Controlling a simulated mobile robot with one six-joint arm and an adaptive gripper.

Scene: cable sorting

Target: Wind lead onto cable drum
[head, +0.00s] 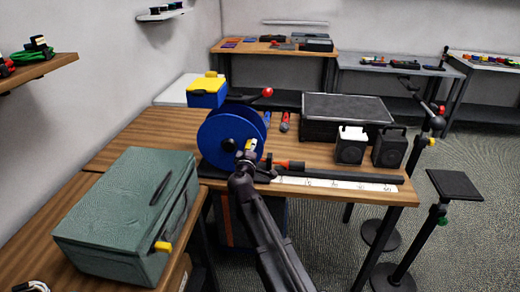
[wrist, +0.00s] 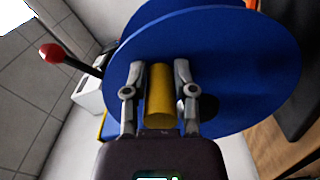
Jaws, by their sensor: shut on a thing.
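The blue cable drum (head: 222,138) stands upright on the wooden table; its blue flange (wrist: 225,60) fills much of the wrist view. My gripper (head: 246,156) is at the drum's near face. In the wrist view my gripper (wrist: 158,72) is shut on a yellow cylindrical handle (wrist: 158,98), with one finger on each side, in front of the flange. A lever with a red ball (head: 267,92) sticks out behind the drum. An orange-and-black connector (head: 290,165) lies right of the drum, by a long dark strip (head: 340,177). I cannot make out the lead on the drum.
A white measuring strip (head: 345,185) runs along the table's front edge. A green case (head: 125,215) stands front left. A blue-and-yellow box (head: 207,90), a black case (head: 345,115) and two small speakers (head: 388,147) stand on the table. A black-topped stand (head: 455,185) is at right.

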